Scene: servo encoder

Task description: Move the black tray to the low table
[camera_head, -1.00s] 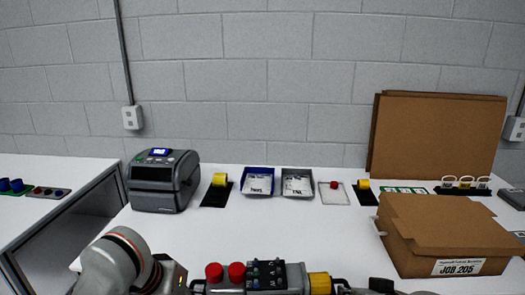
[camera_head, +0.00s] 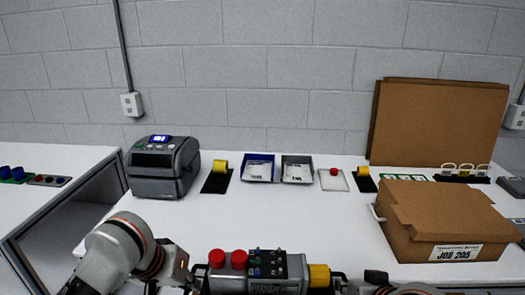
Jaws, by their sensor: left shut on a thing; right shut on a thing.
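The black tray (camera_head: 204,284) is at the bottom edge, mostly hidden under its load and cut off by the frame. My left gripper (camera_head: 197,277) is shut on the tray's left end. My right gripper (camera_head: 343,284) is shut on its right end, partly cut off by the frame. I cannot tell whether any surface in view is the low table.
A white bench (camera_head: 300,220) lies beyond the tray, its middle clear. A label printer (camera_head: 163,170) stands at its left and a cardboard box (camera_head: 440,222) at its right. Small bins (camera_head: 258,168) line the back. Another white table (camera_head: 50,200) is at far left.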

